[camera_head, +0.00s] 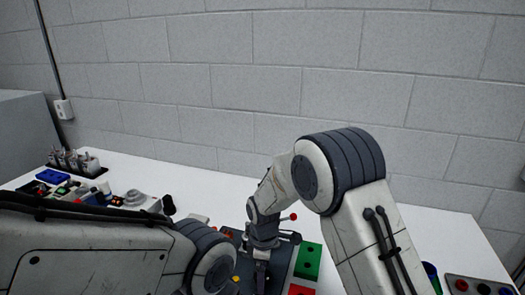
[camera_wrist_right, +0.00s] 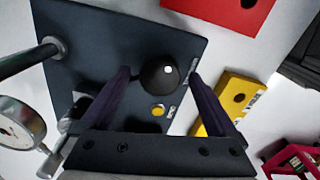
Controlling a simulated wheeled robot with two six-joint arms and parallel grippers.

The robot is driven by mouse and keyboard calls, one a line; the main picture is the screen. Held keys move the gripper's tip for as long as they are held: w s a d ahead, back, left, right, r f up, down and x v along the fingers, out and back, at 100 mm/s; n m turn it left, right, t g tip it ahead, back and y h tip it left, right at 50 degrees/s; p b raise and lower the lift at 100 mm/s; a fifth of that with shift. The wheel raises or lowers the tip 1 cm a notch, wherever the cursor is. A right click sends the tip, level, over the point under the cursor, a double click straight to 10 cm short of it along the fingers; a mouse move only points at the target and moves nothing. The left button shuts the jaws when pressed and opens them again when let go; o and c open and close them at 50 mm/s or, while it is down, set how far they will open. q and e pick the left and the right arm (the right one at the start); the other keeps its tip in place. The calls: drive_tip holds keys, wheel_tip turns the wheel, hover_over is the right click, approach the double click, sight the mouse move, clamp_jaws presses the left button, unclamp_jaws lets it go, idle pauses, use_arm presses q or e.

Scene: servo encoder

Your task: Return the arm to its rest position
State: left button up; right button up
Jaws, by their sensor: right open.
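My right gripper (camera_wrist_right: 160,75) is open in the right wrist view, its two dark fingers spread apart. A round black knob (camera_wrist_right: 158,74) shows between the fingertips, with a gap on each side. It belongs to a dark blue panel (camera_wrist_right: 95,30) that also carries a yellow button (camera_wrist_right: 158,111). In the head view my right arm reaches in from the right and bends down, with the right gripper (camera_head: 261,278) low over the dark panel. My left arm crosses the lower left of the head view. Its gripper is out of view.
A green block (camera_head: 308,262) and a red block (camera_head: 301,291) lie right of the panel. A yellow block (camera_wrist_right: 222,102) and a dial gauge (camera_wrist_right: 18,125) flank it in the wrist view. A button box (camera_head: 478,286) is at right. Several parts crowd the table's left; its back strip is clear.

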drive_tip(key=shift+n, duration=0.9)
drive_tip(key=shift+r, duration=0.15)
